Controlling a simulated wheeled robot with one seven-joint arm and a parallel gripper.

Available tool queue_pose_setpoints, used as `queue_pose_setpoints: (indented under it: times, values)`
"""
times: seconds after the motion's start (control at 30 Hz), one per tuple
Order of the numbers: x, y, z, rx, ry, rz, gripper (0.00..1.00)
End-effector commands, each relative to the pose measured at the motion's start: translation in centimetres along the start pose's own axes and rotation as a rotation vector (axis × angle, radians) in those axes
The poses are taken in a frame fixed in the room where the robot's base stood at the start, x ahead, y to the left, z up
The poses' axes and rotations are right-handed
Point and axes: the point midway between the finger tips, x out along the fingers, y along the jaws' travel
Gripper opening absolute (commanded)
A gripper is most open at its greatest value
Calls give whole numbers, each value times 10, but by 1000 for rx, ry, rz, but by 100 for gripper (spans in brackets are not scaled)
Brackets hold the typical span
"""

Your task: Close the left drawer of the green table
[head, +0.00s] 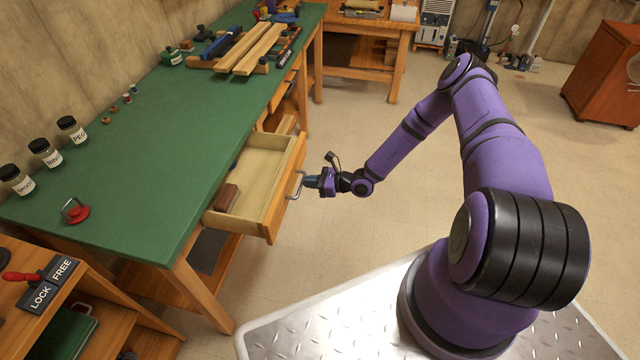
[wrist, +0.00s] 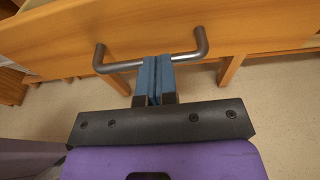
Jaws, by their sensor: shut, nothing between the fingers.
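The green table (head: 140,140) runs along the wall on the left. Its left drawer (head: 268,205) stands pulled out toward my arm, with a brown block (head: 228,197) inside near its left end. The drawer front carries a grey metal bar handle (head: 297,185), which also shows in the wrist view (wrist: 125,66). My gripper (head: 308,182) is at the handle, with its blue fingers together and nothing between them. In the wrist view the fingertips (wrist: 158,60) overlap the middle of the bar; I cannot tell whether they touch it.
Labelled jars (head: 46,153), a red suction-cup-like tool (head: 75,211) and wooden boards (head: 258,48) lie on the tabletop. A lower wooden bench with a LOCK/FREE sign (head: 48,284) stands at front left. The floor (head: 400,215) right of the drawer is clear.

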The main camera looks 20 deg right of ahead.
Motion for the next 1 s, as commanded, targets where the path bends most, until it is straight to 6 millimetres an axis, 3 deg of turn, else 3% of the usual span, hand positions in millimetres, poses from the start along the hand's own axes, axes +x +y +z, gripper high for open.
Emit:
queue_pose_setpoints:
  times: [0.3,0.6,0.8,1.0]
  values:
    - [87,0,18,-2,0,4,0]
    - [161,0,34,-1,-1,2,0]
    - [195,-2,41,-1,0,1,0]
    - [213,-2,45,0,0,0,0]
